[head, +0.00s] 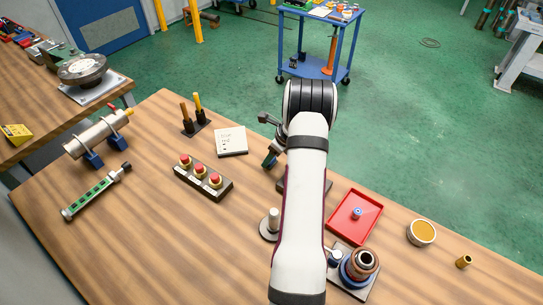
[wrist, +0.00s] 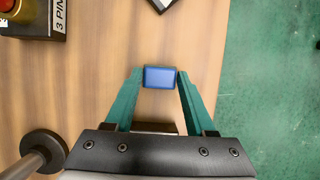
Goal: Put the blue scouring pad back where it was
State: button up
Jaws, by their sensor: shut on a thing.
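The blue scouring pad (wrist: 160,77) is a small blue block between the two green fingers of my gripper (wrist: 160,80) in the wrist view. My gripper is shut on it, with a fingertip at each side. Wooden bench top shows around the pad, and I cannot tell whether the pad touches it. In the head view my gripper (head: 268,160) is over the bench's far edge, just right of the white note card (head: 231,141). The pad cannot be made out there, and my arm hides part of the bench.
A block of red buttons (head: 204,177) is left of my gripper. A metal post on a round base (head: 272,222) stands nearer. The red tray (head: 336,234) holds a small blue-topped item (head: 357,212). Brown and yellow sticks (head: 191,115) stand upright at the far edge. The front left bench is clear.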

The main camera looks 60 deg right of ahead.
jog(key=o, duration=1.3)
jog(key=v, duration=1.2)
jog(key=w+a+r+n+g+y, duration=0.1)
jog(key=a+r+n, duration=0.3)
jog(key=a, duration=0.5)
jog(key=w+a+r+n, duration=0.25)
jog(key=a+n, duration=0.25)
jog(key=a, duration=0.4)
jog(key=w+a+r+n+g+y, duration=0.1)
jog(key=a+r+n, duration=0.3)
jog(key=a, duration=0.5)
jog(key=s+a+n+g, duration=0.1)
jog(key=s+a+n, duration=0.4)
jog(key=s+n, duration=0.1)
jog(key=s+a+n+g, duration=0.1)
jog(key=s+a+n, duration=0.4)
jog(key=s+a, duration=0.1)
jog(key=s+a+f+n, duration=0.1)
jog(key=s+a+n, duration=0.5)
jog(key=shift+a+n+g, duration=0.1)
jog(key=shift+n+g, duration=0.2)
jog(key=shift+g, duration=0.1)
